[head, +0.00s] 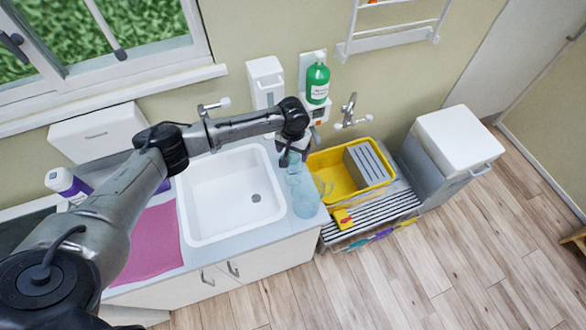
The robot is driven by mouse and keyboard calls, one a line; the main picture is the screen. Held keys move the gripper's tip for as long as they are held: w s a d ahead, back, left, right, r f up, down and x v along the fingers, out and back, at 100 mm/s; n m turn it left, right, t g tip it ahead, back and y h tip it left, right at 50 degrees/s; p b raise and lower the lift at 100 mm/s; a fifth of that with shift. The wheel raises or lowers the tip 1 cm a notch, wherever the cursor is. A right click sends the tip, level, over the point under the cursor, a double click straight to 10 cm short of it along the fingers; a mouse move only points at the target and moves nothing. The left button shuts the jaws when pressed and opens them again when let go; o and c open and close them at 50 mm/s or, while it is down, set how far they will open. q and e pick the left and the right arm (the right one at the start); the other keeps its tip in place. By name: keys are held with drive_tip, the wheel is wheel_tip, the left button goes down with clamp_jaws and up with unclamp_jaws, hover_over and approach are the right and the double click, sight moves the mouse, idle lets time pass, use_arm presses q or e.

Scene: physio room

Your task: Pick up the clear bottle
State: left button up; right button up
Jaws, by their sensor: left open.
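Clear, bluish see-through ware stands at the right end of the counter, beside the sink. The nearer piece (306,203) looks like the clear bottle, but its outline is faint. Another clear shape (293,172) shows just behind it, and I cannot tell whether it is separate. My left gripper (287,160) hangs from the wrist above the back of this clear ware, pointing down. It is open, and its fingertips are small and partly lost against the clear shapes. I cannot tell whether they touch. My right gripper is out of view.
The white sink (215,228) is left of the clear ware. A yellow tub (336,182) with a grey ribbed insert is close on the right. A green bottle (317,82) and wall dispenser (266,80) are behind. A pink mat (153,243) lies left. Open floor is at lower right.

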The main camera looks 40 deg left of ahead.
sight(293, 168)
use_arm(q)
drive_tip(key=shift+f, duration=1.4)
drive_tip(key=shift+c, duration=0.4)
drive_tip(key=c, duration=1.2)
drive_tip(key=shift+o, duration=0.2)
drive_tip(key=shift+r, duration=0.1)
